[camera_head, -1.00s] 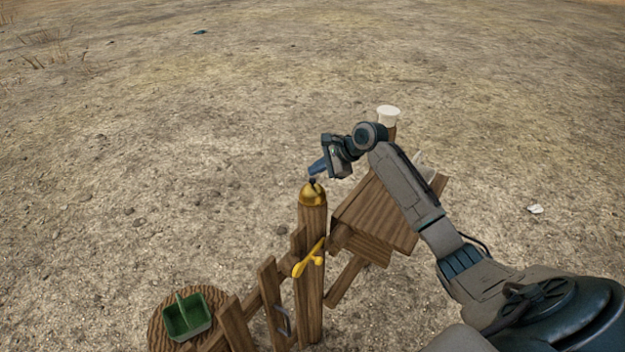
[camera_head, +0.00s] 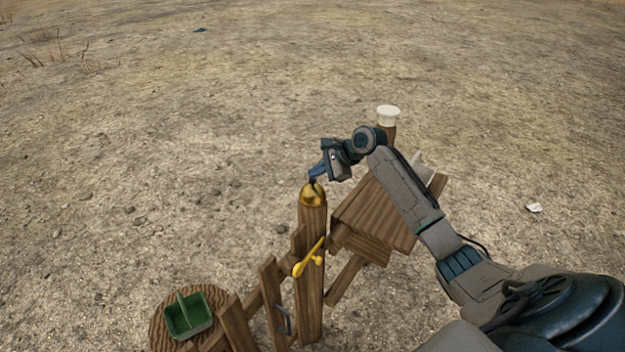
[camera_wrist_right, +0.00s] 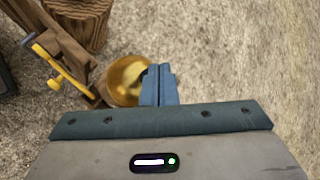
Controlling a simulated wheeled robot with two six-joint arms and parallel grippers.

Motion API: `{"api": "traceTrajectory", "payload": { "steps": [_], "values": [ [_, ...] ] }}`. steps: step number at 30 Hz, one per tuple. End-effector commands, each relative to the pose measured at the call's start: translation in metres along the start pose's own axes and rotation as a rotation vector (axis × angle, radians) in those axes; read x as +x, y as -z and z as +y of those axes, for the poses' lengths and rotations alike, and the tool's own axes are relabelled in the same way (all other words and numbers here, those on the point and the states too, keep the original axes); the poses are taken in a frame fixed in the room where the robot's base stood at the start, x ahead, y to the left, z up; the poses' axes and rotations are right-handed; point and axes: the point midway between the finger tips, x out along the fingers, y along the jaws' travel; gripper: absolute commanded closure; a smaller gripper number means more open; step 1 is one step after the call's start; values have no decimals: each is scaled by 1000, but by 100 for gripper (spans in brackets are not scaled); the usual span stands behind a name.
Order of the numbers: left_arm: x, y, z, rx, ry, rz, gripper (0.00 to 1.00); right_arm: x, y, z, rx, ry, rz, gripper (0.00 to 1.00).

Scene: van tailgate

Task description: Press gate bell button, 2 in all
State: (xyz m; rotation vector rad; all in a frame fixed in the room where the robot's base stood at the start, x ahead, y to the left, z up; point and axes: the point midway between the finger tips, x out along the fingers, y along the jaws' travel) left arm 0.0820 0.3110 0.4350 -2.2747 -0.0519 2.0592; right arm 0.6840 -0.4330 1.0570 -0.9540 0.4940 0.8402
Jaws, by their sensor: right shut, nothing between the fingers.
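The gate bell (camera_head: 312,196) is a gold dome on top of a wooden post (camera_head: 311,260) in the head view. It also shows in the right wrist view (camera_wrist_right: 122,84), partly behind the fingers. My right gripper (camera_head: 314,178) is shut and empty, with its fingertips pointing down at the top of the bell, where the dark button is mostly hidden. In the right wrist view the closed fingers (camera_wrist_right: 159,80) overlap the right side of the bell. I cannot tell whether the tips touch the button. My left gripper is not in view.
A yellow latch handle (camera_head: 309,260) is on the post. A green basket (camera_head: 188,315) stands on a round wooden stump (camera_head: 160,330) at lower left. A wooden bench-like board (camera_head: 375,218) and a white-topped post (camera_head: 388,117) are to the right. Open ground lies beyond.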

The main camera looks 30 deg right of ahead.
Motion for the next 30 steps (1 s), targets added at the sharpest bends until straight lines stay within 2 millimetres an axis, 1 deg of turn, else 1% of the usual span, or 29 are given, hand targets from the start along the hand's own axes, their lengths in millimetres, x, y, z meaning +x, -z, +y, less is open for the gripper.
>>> {"api": "traceTrajectory", "payload": {
  "steps": [30],
  "values": [
    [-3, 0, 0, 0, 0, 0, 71, 8, 6, 6, 1, -1, 0, 100]
  ]
}}
